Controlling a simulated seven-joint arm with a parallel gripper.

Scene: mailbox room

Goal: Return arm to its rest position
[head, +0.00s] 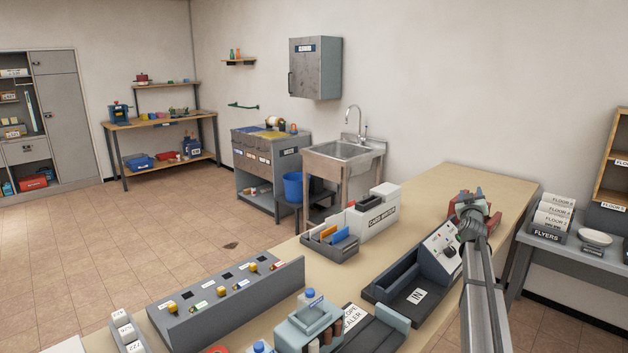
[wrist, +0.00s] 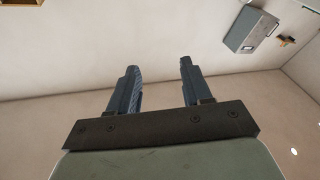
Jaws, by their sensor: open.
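My gripper (wrist: 158,68) shows in the wrist view with its two dark fingers spread apart. Nothing is between them, and they stand out against a bare pale wall. In the head view my arm rises from the bottom right over the right part of the long tan table (head: 452,182). I cannot make out the fingers there. The arm's far end overlaps a red object (head: 492,218) on the table, and I cannot tell how far above it the arm is.
A side table with flyers (head: 552,218) stands right. A grey wall cabinet (wrist: 250,28) shows in the wrist view.

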